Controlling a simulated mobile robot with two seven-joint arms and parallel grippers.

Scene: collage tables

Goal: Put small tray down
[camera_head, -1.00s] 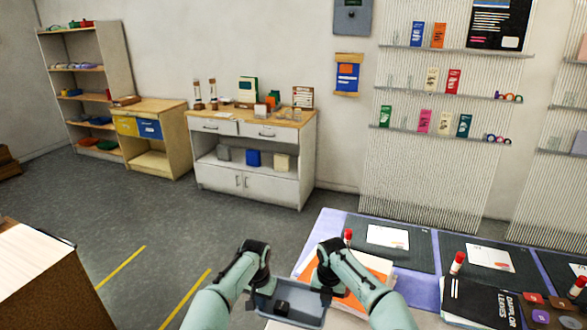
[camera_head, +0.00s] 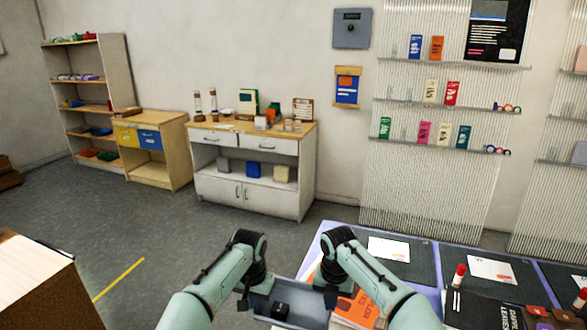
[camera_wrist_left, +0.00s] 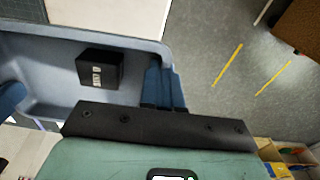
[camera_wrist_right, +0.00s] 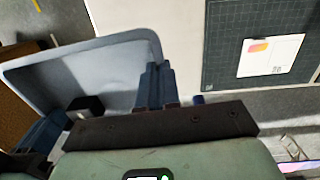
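The small tray (camera_head: 305,298) is blue-grey with a raised rim and hangs between my two grippers at the bottom of the head view. A small black box (camera_head: 278,310) lies in it; it also shows in the left wrist view (camera_wrist_left: 100,68). My left gripper (camera_wrist_left: 163,82) is shut on the tray's rim on one side. My right gripper (camera_wrist_right: 154,85) is shut on the rim at the opposite side. In the head view, the tray is partly hidden by my arms and cut off by the lower edge. I cannot tell whether its underside touches anything.
The table (camera_head: 325,238) has a lilac cover at front right. An orange booklet (camera_head: 356,310) lies close to the tray's right side. Dark mats (camera_head: 410,268), white cards and a red-capped glue stick (camera_head: 459,275) cover the table further right. Floor on the left is open.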

